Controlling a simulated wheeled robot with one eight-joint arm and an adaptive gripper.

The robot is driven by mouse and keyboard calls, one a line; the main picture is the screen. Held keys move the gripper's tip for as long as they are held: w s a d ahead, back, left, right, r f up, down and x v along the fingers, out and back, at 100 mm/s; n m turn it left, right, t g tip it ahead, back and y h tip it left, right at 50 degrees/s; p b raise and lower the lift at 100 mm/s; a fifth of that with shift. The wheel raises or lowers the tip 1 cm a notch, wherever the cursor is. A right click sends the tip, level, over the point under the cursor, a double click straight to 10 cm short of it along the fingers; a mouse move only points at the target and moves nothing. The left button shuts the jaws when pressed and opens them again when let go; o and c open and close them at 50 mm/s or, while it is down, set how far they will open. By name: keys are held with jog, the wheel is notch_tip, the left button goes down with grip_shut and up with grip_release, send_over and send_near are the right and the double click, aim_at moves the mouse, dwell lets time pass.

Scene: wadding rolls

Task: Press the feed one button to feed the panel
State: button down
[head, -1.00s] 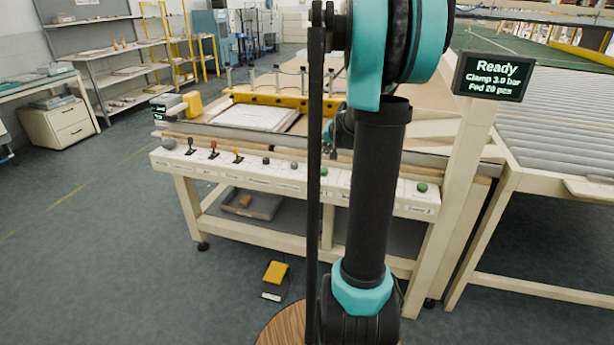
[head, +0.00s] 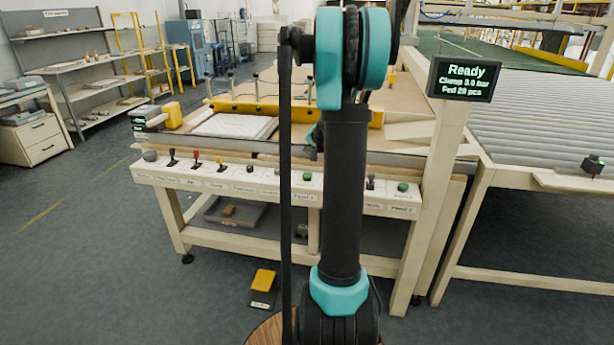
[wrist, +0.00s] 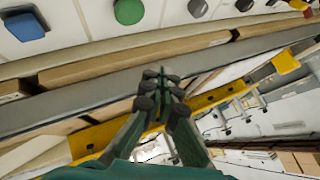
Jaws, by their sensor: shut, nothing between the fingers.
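The cream control panel (head: 230,184) runs along the front of the machine table, with several buttons and levers. A green button (head: 307,176) sits just left of my arm, and another green button (head: 403,187) sits near the right end. My gripper (wrist: 165,85) is shut and empty, apart from these buttons, over the table's front edge. My arm hides part of the panel in the head view.
A screen (head: 464,78) on the right post reads Ready, with clamp pressure and fed count. A white panel stack (head: 235,125) lies on the table before a yellow bar (head: 350,115). A yellow pedal (head: 264,279) stands on the floor. A roller conveyor (head: 545,115) is at right.

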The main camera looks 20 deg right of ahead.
aim_at(308, 175)
jog(key=shift+f, duration=3.5)
jog(key=shift+f, duration=0.1)
jog(key=shift+f, duration=0.3)
